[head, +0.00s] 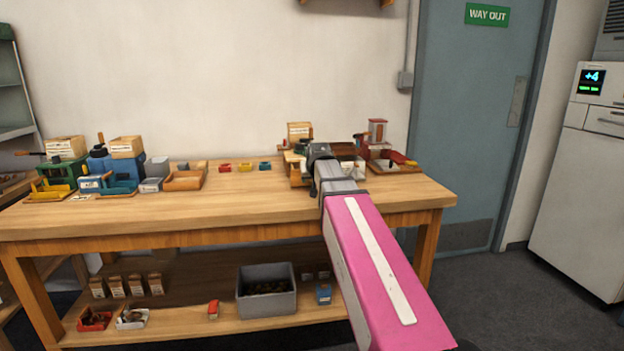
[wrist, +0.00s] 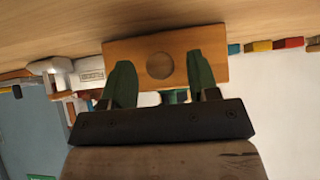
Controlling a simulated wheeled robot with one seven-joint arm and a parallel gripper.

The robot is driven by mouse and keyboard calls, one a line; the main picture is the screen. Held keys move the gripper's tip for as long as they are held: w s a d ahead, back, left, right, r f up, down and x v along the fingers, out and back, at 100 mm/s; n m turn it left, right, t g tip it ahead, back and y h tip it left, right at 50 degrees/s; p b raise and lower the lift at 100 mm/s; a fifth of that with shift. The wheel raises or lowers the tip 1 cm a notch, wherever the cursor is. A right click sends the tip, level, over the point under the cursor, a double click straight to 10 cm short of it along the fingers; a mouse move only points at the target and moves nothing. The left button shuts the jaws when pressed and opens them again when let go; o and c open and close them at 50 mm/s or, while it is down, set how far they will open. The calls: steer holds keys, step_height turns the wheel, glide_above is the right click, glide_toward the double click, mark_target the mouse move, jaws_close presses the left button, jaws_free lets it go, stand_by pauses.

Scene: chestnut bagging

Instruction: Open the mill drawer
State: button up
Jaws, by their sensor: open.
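In the wrist view, which looks upside down, a brown wooden front (wrist: 228,68) with a round knob or hole at its middle faces me. It seems to be the mill drawer's front; I cannot tell whether it stands out at all. My gripper (wrist: 159,62) is open, with one green finger on each side of the round spot. I cannot tell whether the fingers touch the wood. In the head view, my gripper (head: 315,152) is at the wooden mill (head: 297,178) on the right part of the table, and my arm hides much of it.
The wooden table (head: 240,207) holds coloured mills and boxes on the left and small coloured trays (head: 245,167) at mid-back. A red mill (head: 377,130) stands right of my gripper. A grey bin (head: 266,305) is on the lower shelf. The table's front middle is clear.

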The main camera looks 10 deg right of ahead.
steer(key=v, duration=1)
steer(key=shift+s+r, duration=0.15)
steer(key=shift+s, duration=0.1)
